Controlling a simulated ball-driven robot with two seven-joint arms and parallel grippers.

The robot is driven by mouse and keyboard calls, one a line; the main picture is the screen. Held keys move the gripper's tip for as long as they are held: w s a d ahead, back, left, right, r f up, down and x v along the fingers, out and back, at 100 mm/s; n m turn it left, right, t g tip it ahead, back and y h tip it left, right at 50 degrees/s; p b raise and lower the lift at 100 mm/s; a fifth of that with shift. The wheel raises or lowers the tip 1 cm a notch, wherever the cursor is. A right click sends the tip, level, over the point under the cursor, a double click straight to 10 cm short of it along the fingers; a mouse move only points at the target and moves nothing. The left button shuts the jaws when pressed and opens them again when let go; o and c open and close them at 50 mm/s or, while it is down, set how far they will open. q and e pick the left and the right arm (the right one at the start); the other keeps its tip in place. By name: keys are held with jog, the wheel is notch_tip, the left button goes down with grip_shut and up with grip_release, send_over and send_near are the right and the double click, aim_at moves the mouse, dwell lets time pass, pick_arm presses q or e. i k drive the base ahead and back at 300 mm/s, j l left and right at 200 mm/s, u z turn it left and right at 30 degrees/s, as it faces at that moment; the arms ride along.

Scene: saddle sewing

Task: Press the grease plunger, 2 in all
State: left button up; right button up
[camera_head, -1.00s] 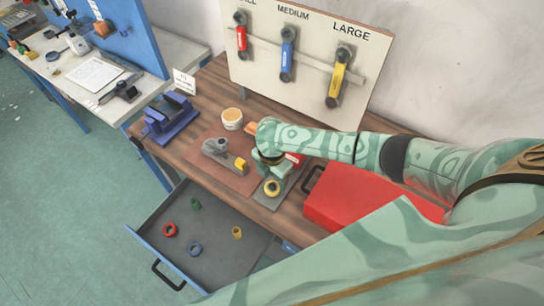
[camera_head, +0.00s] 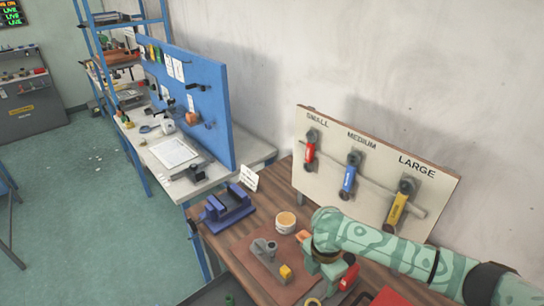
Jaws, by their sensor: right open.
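No part is clearly recognisable as the grease plunger. A round tub with orange contents (camera_head: 286,222) stands on the wooden bench. In front of it, a grey metal fixture (camera_head: 264,249) with a yellow block (camera_head: 286,272) sits on a brown mat (camera_head: 243,253). My right gripper (camera_head: 318,266) is just right of the mat, pointing down, open. Its fingertips are hard to make out. A yellow ring (camera_head: 313,302) shows below it at the picture's bottom edge. Small red (camera_head: 349,277) and orange (camera_head: 303,236) parts show beside the gripper, partly hidden by it. My left gripper is out of view.
A blue vise (camera_head: 227,206) stands at the bench's left. Behind, a tool board (camera_head: 378,165) holds red, blue and yellow-handled tools. A red case (camera_head: 390,297) lies low right. A second bench (camera_head: 150,130) with a blue pegboard (camera_head: 190,95) stands further left.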

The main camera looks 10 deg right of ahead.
aim_at(349, 257)
jog(key=k+j, duration=0.3)
jog(key=k, duration=0.15)
jog(key=k+j, duration=0.35)
jog(key=k, duration=0.1)
